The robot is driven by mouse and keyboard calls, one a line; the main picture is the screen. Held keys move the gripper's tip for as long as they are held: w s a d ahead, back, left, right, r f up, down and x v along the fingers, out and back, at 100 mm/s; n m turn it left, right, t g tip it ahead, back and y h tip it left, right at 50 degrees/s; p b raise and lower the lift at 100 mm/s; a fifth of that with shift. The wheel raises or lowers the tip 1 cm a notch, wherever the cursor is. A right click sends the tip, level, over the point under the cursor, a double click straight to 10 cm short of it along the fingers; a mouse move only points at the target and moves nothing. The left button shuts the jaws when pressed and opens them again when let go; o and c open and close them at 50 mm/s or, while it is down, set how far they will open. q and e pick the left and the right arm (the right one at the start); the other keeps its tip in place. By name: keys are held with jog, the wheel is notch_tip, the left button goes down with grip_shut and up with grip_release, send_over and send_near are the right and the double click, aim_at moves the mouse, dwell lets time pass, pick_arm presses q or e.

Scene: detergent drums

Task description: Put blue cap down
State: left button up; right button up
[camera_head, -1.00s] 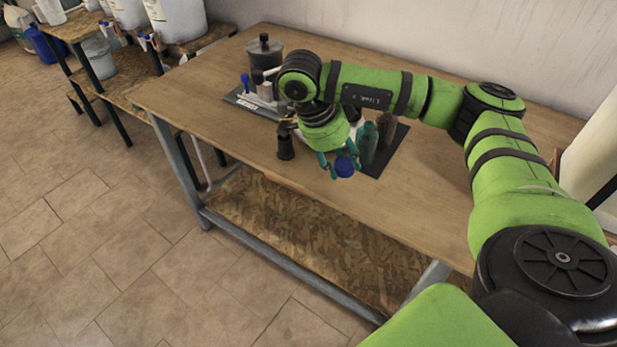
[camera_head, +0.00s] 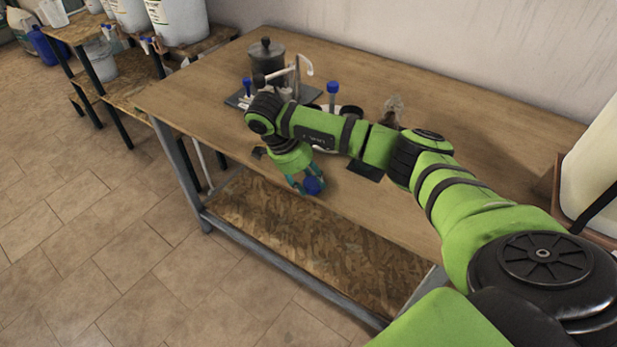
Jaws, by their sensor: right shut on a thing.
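The blue cap (camera_head: 313,186) is small and round. My right gripper (camera_head: 306,185) is shut on it, just at the front edge of the wooden table (camera_head: 430,215). I cannot tell how high the cap is above the table top. My right arm comes in from the right and hides much of the middle of the table. My left gripper is not in view.
A dark pot (camera_head: 266,62) and blue-topped tools stand at the back left of the table. A blue-capped item (camera_head: 332,92) stands behind my arm. A dark mat (camera_head: 366,170) shows partly under it. A large pale container (camera_head: 592,165) stands at the right.

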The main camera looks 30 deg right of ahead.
jog(key=shift+f, duration=0.15)
jog(key=o, duration=0.7)
jog(key=v, duration=1.2)
